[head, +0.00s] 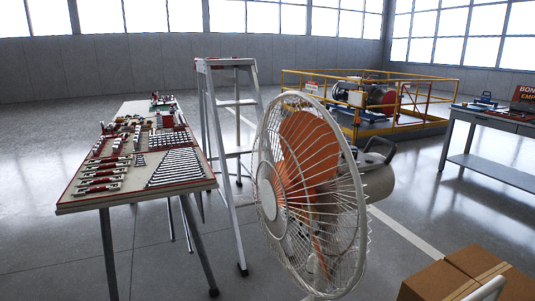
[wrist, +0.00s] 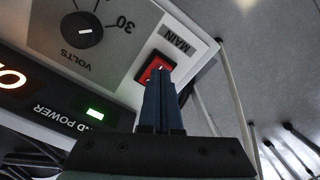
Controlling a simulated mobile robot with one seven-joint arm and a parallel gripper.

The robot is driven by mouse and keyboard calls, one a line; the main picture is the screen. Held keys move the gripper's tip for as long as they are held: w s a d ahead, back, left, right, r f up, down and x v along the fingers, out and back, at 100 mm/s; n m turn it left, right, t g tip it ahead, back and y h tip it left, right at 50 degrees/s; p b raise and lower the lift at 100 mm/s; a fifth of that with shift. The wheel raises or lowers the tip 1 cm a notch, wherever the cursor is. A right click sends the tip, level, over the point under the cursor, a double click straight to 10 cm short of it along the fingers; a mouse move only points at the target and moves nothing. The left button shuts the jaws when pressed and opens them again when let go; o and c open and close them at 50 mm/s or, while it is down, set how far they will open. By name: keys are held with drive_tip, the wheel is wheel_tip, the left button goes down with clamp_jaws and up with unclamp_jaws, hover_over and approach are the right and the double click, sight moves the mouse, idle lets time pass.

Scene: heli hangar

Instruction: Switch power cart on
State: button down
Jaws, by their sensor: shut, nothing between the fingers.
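The power cart's panel shows upside down in the wrist view. A red rocker switch (wrist: 154,66) in a black frame sits beside a label (wrist: 177,40) reading MAIN. My gripper (wrist: 160,82) is shut and empty, its dark blue fingers together. The fingertips are at the switch and hide part of it; I cannot tell whether they touch it. A black VOLTS knob (wrist: 82,30) is at upper left. A green light (wrist: 95,113) is lit on the dark strip marked "ND POWER", and an orange display (wrist: 10,80) glows at the left edge. The head view shows neither cart nor gripper.
In the head view, a large caged fan (head: 310,190) stands in front of a stepladder (head: 238,150). A yellow-railed platform (head: 375,100) and workbench (head: 495,120) stand behind. Open floor lies between.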

drive_tip(key=shift+f+b, duration=0.7)
drive_tip(key=shift+f, duration=0.3)
idle(0.3)
wheel_tip(320, 180, up, 7)
drive_tip(key=p, duration=0.7)
drive_tip(key=shift+r+p, duration=0.15)
drive_tip(key=shift+p, duration=0.15)
